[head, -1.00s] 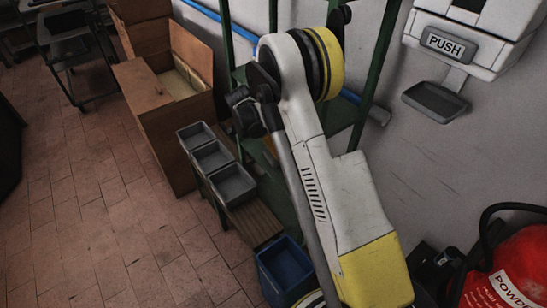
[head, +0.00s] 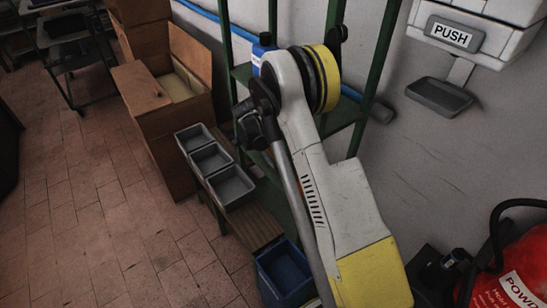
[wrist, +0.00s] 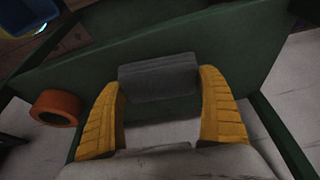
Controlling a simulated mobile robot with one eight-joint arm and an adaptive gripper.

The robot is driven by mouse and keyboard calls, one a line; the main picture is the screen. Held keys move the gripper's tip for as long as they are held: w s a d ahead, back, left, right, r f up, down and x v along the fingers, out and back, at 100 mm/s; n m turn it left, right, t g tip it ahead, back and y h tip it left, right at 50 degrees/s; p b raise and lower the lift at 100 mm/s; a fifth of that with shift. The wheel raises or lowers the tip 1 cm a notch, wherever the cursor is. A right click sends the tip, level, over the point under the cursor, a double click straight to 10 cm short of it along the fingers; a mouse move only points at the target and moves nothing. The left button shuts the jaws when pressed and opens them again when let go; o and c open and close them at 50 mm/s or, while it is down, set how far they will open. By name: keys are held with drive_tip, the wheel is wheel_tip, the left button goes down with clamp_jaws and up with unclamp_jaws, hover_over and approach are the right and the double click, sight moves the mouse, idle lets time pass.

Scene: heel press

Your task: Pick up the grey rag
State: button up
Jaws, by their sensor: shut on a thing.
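The grey rag (wrist: 158,72) shows in the wrist view as a dark grey folded block between the two yellow fingers. My gripper (wrist: 162,84) is shut on it, with one finger at its left end and one at its right. The rag is over or against a green shelf surface (wrist: 235,45); I cannot tell whether it is clear of it. In the head view the rag is not visible, and my white and yellow arm covers part of the green rack.
An orange ring (wrist: 57,108) lies left of my gripper. The green rack (head: 371,95) has upright posts, and a blue bottle (head: 262,42) shows on it. Grey trays (head: 229,186), a blue bin (head: 287,272) and a red extinguisher (head: 515,275) stand nearby. Floor is clear at left.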

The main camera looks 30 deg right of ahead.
drive_tip(key=shift+r, duration=0.15)
drive_tip(key=shift+r+p, duration=0.3)
drive_tip(key=s+a+p, duration=0.1)
drive_tip(key=a+p, duration=0.3)
drive_tip(key=a, duration=1.4)
drive_tip(key=shift+s+r+p, duration=0.3)
drive_tip(key=shift+s, duration=0.05)
drive_tip(key=shift+o, duration=1.1)
drive_tip(key=c, duration=0.3)
